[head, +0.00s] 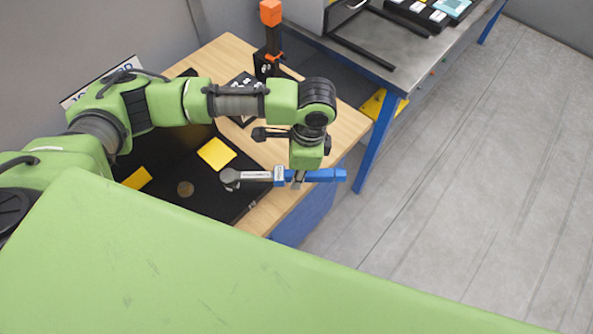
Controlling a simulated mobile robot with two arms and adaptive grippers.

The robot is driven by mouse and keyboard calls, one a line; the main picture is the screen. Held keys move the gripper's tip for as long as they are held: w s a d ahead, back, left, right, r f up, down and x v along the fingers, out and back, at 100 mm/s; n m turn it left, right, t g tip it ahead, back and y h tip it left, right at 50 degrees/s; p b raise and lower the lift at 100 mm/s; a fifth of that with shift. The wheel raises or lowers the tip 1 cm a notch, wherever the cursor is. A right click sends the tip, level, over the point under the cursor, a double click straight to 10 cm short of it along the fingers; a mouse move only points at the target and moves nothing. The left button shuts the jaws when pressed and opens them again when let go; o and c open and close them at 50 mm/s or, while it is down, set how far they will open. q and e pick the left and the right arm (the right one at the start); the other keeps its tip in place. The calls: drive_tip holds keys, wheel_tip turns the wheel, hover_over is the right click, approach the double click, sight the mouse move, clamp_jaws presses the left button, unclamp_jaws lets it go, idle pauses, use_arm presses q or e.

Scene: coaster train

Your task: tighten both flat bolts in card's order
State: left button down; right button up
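My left gripper (298,182) points down at the table's front edge and is shut on a wrench with a blue handle (328,175). The wrench lies level across the view, its grey round head (231,177) to the left over the edge of a black surface (205,203). A small round brownish disc (185,188), possibly a flat bolt, sits on that surface left of the wrench head, apart from it. A black card with white marks (243,86) is partly hidden behind my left arm. I cannot read its order. My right gripper is not in view.
Yellow pieces (217,153) (138,178) are on the black surface. A black and orange upright tool (271,38) stands at the back of the wooden table (222,55). A grey bench with blue legs (400,60) is at the back right. The floor on the right is clear.

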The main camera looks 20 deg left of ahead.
use_arm(q)
drive_tip(key=shift+s+d+m+p, duration=0.15)
drive_tip(key=shift+s+m+p, duration=0.25)
drive_tip(key=shift+s+p, duration=0.15)
drive_tip(key=shift+s+d+m+p, duration=0.15)
drive_tip(key=shift+s+m+p, duration=0.3)
drive_tip(key=shift+p, duration=0.1)
idle(0.6)
drive_tip(key=shift+s+d+m+p, duration=0.15)
drive_tip(key=shift+s+m+p, duration=0.8)
drive_tip(key=shift+s+p, duration=0.5)
idle(1.3)
drive_tip(key=shift+w+n+p, duration=0.3)
drive_tip(key=shift+w, duration=0.1)
drive_tip(key=shift+r, duration=0.1)
idle(0.3)
drive_tip(key=shift+r+p, duration=0.5)
drive_tip(key=shift+r, duration=1.7)
drive_tip(key=shift+w, duration=0.1)
